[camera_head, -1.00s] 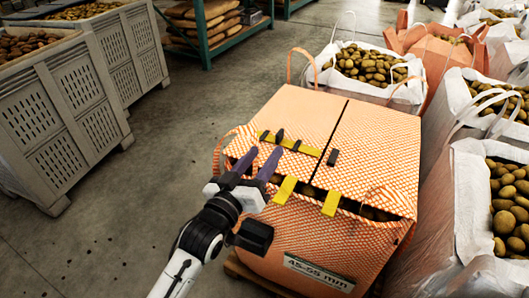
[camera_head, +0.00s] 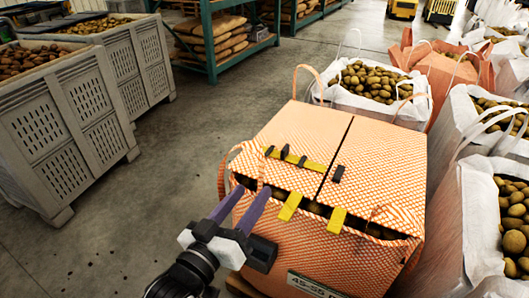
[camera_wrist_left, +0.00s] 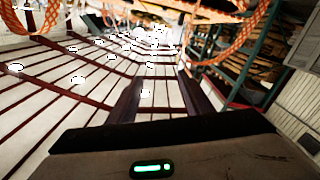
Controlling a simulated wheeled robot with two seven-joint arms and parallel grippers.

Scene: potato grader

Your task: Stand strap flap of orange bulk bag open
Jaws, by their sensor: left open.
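The orange bulk bag (camera_head: 385,170) stands full of potatoes, with two woven top flaps lying nearly flat over it. A yellow strap with dark clips (camera_head: 297,158) lies across the left flap (camera_head: 290,130). Two yellow tabs (camera_head: 290,206) hang over the front edge, where potatoes show through a gap. My left gripper (camera_head: 250,191) is open and empty at the bag's front left corner, below the looped orange handle. In the left wrist view its two dark fingers (camera_wrist_left: 162,85) stand apart with nothing between them. Orange webbing loops (camera_wrist_left: 45,28) hang above them. My right gripper is not in view.
White bags of potatoes (camera_head: 478,215) crowd the right side, and another (camera_head: 372,80) stands behind. Grey slatted crates (camera_head: 70,125) and a green rack (camera_head: 215,50) of sacks stand at left and back. The floor (camera_head: 150,190) between the crates and the orange bag is clear.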

